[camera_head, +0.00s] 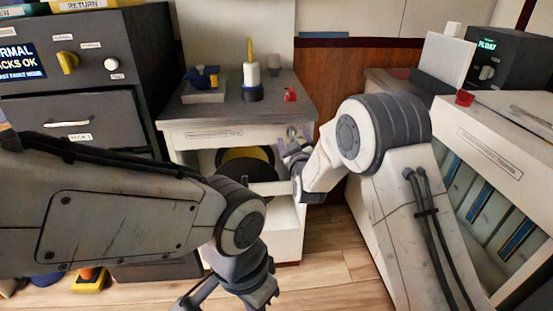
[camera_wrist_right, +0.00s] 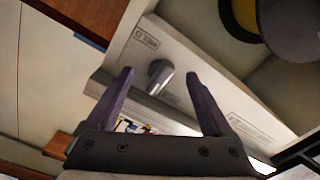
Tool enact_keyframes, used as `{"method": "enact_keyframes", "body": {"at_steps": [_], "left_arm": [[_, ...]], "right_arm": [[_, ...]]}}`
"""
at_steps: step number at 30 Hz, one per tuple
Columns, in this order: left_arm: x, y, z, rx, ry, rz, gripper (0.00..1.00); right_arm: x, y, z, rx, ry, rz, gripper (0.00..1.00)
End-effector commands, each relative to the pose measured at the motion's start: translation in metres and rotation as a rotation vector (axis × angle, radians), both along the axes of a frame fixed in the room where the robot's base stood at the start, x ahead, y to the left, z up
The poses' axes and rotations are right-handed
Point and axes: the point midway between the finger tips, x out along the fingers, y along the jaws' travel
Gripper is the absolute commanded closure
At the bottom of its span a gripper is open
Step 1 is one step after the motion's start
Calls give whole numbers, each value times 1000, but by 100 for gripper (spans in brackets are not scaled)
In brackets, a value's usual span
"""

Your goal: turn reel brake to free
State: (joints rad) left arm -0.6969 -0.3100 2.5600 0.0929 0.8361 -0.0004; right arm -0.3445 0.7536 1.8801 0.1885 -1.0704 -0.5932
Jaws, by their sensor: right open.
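A small grey metal knob (camera_wrist_right: 158,74), which appears to be the reel brake, sits on the pale front panel (camera_wrist_right: 215,100) of the cabinet in the right wrist view. My right gripper (camera_wrist_right: 160,78) is open, with its two fingers on either side of the knob and no clear contact. In the head view the right gripper (camera_head: 290,150) is at the cabinet's front right, partly covering the knob. The knob's setting cannot be read. The yellow and black reel (camera_head: 240,168) is inside the cabinet below. My left gripper (camera_head: 232,293) hangs open and empty low in the foreground.
The cabinet top (camera_head: 220,112) holds a white and yellow bottle (camera_head: 251,76), a blue item in a tray (camera_head: 204,82) and a red item (camera_head: 290,95). A dark switch cabinet (camera_head: 100,85) stands left. A pale rack (camera_head: 500,170) stands right. Wooden floor (camera_head: 335,265) shows between.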

Motion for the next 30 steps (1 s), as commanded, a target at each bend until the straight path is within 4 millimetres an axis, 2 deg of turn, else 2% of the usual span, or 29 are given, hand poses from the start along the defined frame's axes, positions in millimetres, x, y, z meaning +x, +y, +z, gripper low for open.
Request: {"method": "enact_keyframes", "body": {"at_steps": [11,26,28,30], "left_arm": [[0,0,8,0,0,0,100],[0,0,13,0,0,0,100],[0,0,28,1,1,0,100],[0,0,39,0,0,0,100]], "right_arm": [[0,0,1,496,90,0,15],[-101,-18,0,493,93,2,15],[-108,-13,18,493,130,8,15],[-113,-5,26,485,194,13,15]]}}
